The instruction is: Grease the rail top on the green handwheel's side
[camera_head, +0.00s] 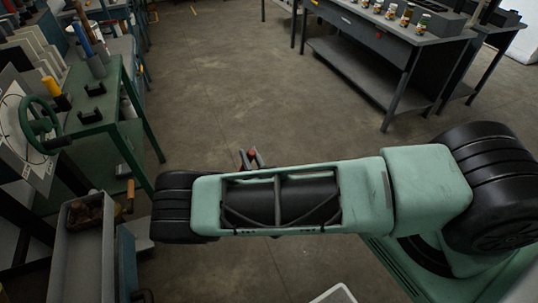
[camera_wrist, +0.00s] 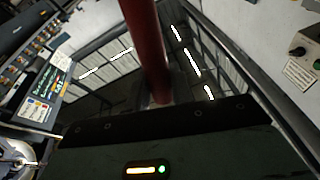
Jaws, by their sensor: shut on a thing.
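The green handwheel (camera_head: 40,125) is at the left edge of the head view, in front of a pale dial plate. In the wrist view, my gripper (camera_wrist: 158,103) is shut on a dark red rod-like tool (camera_wrist: 148,45), which runs up out of the picture. The tool's working end and any grease do not show. In the head view my arm hides most of the gripper; a small red and dark piece shows above the arm, and I cannot tell what it is. The gripper is well to the right of the handwheel. I cannot clearly pick out the rail top.
A green bench (camera_head: 95,145) stands beside the handwheel. A grey open tray (camera_head: 78,250) with brownish things is below it. A dark workbench (camera_head: 385,45) with several small jars stands at the upper right. The floor (camera_head: 220,80) between the benches is clear.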

